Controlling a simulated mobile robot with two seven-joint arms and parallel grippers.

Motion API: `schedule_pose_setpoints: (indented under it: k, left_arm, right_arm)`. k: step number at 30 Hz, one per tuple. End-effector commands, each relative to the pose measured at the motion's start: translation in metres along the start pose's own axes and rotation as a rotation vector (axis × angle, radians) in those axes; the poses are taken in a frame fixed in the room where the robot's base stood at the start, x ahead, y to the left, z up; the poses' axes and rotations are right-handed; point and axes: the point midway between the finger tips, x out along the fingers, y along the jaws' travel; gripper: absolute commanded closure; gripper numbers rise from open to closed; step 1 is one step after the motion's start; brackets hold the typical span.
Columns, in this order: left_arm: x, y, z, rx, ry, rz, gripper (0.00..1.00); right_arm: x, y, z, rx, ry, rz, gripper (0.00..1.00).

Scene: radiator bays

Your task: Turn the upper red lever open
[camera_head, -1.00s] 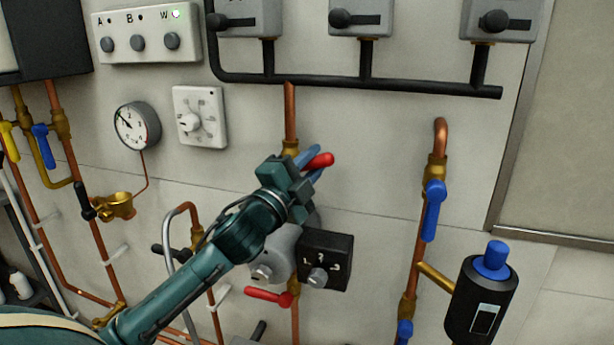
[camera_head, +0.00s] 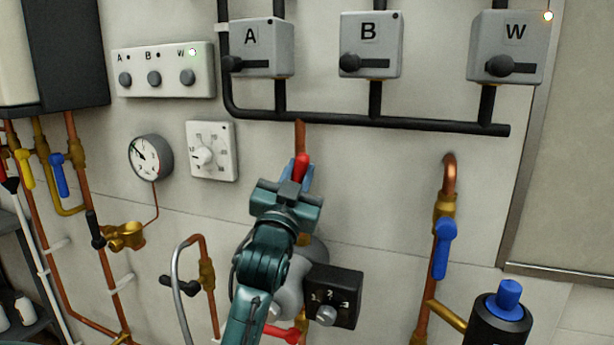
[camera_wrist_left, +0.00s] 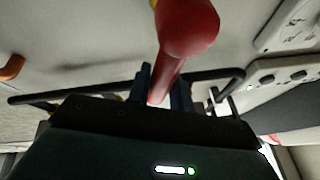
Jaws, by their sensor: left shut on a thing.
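The upper red lever (camera_head: 302,166) stands nearly upright in the head view, in line with the copper pipe above it. My left gripper (camera_head: 301,178) is shut on this lever, with its blue fingers on either side of it. The valve body behind the lever is mostly hidden by my gripper. My right gripper is not in view.
A grey pump with a black dial box (camera_head: 334,297) sits just below my gripper. A lower red lever (camera_head: 281,333) is beneath it. A black horizontal pipe (camera_head: 400,122) runs above. A blue lever (camera_head: 444,248) is to the right, with bare wall between.

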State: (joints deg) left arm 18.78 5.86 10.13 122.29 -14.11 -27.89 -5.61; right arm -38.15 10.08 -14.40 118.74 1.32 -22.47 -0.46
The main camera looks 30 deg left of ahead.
Motion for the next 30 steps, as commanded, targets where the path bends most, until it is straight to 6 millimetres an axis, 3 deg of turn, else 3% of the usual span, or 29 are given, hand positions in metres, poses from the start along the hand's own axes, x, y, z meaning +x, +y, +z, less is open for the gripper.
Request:
schedule_pose_setpoints:
  k: [12, 30]
  left_arm:
    - [0.003, -0.016, 0.003, -0.224, -0.05, -0.092, 1.0]
    - [0.003, -0.02, 0.005, -0.275, -0.061, -0.113, 1.0]
  right_arm:
    - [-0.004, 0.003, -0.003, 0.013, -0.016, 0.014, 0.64]
    - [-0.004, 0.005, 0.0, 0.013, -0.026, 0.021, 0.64]
